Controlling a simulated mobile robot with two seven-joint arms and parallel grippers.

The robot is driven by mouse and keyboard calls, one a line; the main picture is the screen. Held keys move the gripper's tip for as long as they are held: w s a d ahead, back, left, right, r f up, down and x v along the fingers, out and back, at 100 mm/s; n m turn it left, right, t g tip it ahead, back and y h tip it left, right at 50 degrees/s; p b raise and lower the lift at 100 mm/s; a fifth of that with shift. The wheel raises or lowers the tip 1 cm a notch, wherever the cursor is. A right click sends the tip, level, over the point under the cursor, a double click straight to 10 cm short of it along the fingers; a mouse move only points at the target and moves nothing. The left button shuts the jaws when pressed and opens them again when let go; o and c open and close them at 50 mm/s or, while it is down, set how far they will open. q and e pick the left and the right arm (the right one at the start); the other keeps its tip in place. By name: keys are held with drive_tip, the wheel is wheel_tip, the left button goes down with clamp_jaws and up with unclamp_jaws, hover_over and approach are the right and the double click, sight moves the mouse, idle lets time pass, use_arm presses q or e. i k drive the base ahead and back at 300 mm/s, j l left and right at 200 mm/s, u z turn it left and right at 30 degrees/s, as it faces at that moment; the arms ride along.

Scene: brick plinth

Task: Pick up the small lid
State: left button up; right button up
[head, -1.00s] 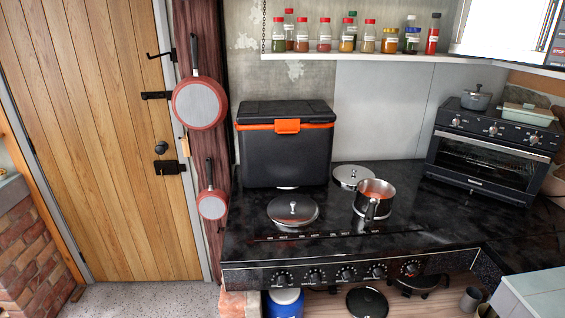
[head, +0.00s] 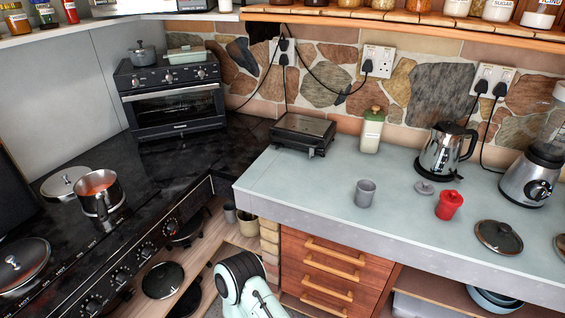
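Several lids are in the head view. The smallest is a flat grey lid with a knob (head: 424,187), lying on the pale worktop between the grey cup (head: 365,193) and the red lidded pot (head: 449,205), in front of the kettle. A larger dark lid with a knob (head: 499,237) lies at the worktop's right front. A steel lid (head: 66,183) lies on the black stove beside the saucepan, and another steel lid (head: 22,262) is at the left edge. Part of my arm shows at the bottom, but neither gripper is in view.
The pale worktop (head: 320,195) has clear room at its left and middle. A steel kettle (head: 447,150), a blender (head: 535,172) and a green-topped jar (head: 372,131) stand behind. A black grill (head: 303,132) is at the back left. Wooden drawers (head: 330,268) are below.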

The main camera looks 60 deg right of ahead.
sight(500, 238)
drive_tip(key=z, duration=3.75)
drive_tip(key=i+l, duration=0.4)
drive_tip(key=z, duration=0.05)
